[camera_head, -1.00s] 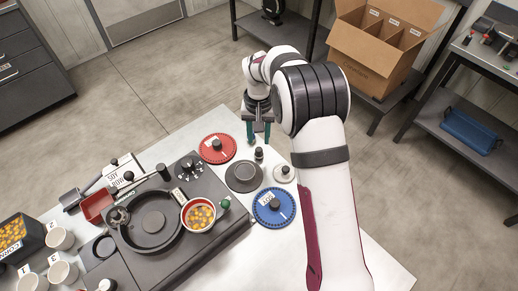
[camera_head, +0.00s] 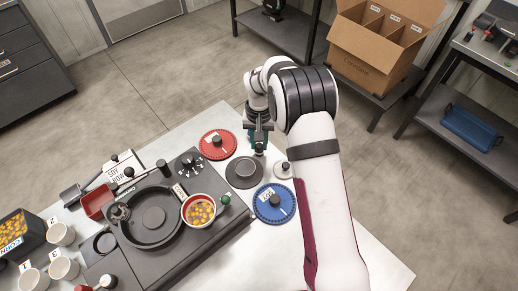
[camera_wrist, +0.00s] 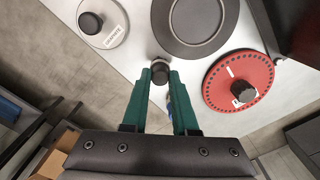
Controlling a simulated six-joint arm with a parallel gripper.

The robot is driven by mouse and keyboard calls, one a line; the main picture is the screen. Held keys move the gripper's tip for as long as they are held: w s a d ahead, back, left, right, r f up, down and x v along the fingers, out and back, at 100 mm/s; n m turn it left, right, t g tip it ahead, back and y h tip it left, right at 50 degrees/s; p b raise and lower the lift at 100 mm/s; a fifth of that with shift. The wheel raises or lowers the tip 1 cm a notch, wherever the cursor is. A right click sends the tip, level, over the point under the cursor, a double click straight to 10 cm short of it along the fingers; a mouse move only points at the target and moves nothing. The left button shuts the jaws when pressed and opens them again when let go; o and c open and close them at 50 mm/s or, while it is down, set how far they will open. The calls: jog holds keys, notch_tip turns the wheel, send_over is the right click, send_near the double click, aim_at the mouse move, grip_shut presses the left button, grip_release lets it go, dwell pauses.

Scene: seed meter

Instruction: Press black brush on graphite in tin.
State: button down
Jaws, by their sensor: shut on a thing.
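My gripper (camera_head: 259,147) is at the far edge of the table, its green fingers pointing down and shut on the small black brush (camera_wrist: 160,66). The brush's dark round top shows between the fingertips (camera_wrist: 160,78) in the wrist view; its lower end is hidden. Just beside it is a round dark dish (camera_head: 244,172) with a grey inside, which looks like the graphite tin; it also shows in the wrist view (camera_wrist: 195,22). The brush is outside the dish's rim. I cannot tell if the brush touches the table.
The black seed meter (camera_head: 151,245) and a red-rimmed cup (camera_head: 201,211) stand to the left. The table's front right is bare.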

aim_at(259, 145)
jog(key=shift+r, duration=0.15)
jog(key=shift+r, duration=1.4)
jog(key=c, duration=1.2)
grip_release()
jog(key=shift+c, duration=0.2)
grip_shut()
